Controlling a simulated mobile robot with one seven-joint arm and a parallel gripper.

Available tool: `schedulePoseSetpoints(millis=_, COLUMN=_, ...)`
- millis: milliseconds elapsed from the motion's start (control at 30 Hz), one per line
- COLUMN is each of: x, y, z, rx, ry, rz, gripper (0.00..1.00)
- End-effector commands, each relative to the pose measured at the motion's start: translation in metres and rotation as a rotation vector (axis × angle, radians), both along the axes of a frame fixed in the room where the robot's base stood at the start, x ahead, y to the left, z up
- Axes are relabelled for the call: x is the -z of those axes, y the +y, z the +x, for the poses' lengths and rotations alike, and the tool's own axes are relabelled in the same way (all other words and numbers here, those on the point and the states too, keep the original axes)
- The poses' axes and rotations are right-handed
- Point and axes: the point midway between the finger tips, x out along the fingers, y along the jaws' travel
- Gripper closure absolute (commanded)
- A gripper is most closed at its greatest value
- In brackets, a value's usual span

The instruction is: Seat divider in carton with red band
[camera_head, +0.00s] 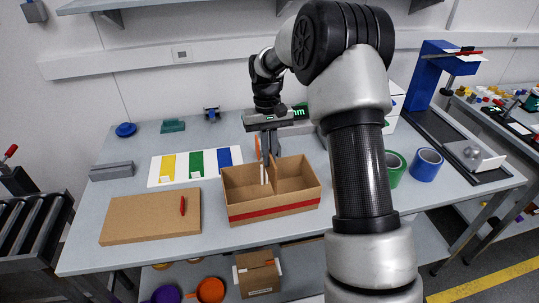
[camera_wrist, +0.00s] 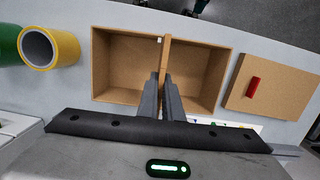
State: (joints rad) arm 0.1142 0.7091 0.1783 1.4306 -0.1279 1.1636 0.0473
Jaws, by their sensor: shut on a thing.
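The carton (camera_head: 290,201), open-topped brown cardboard with a red band low on its front wall, stands near the table's front edge. My gripper (camera_head: 267,152) is above it, pointing down, shut on the thin cardboard divider (camera_head: 261,172). The divider stands about upright in the middle of the carton and its upper part rises above the rim. In the wrist view my gripper (camera_wrist: 162,76) pinches the divider (camera_wrist: 165,50), which runs across the carton (camera_wrist: 124,65) with an empty space on each side. Whether its lower edge touches the carton floor is hidden.
A flat cardboard piece (camera_head: 140,218) with a red object (camera_head: 182,206) on it lies left of the carton. A white board with yellow, green and blue strips (camera_head: 196,164) lies behind. Green (camera_head: 395,168) and blue (camera_head: 427,164) rolls stand at right.

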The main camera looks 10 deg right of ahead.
Motion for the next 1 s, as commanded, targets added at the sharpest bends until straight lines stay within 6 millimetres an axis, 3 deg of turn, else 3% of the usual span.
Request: schedulePoseSetpoints(millis=1000, x=0.032, y=0.000, z=0.000, rx=0.000, ry=0.000, rz=0.000, gripper=1.00)
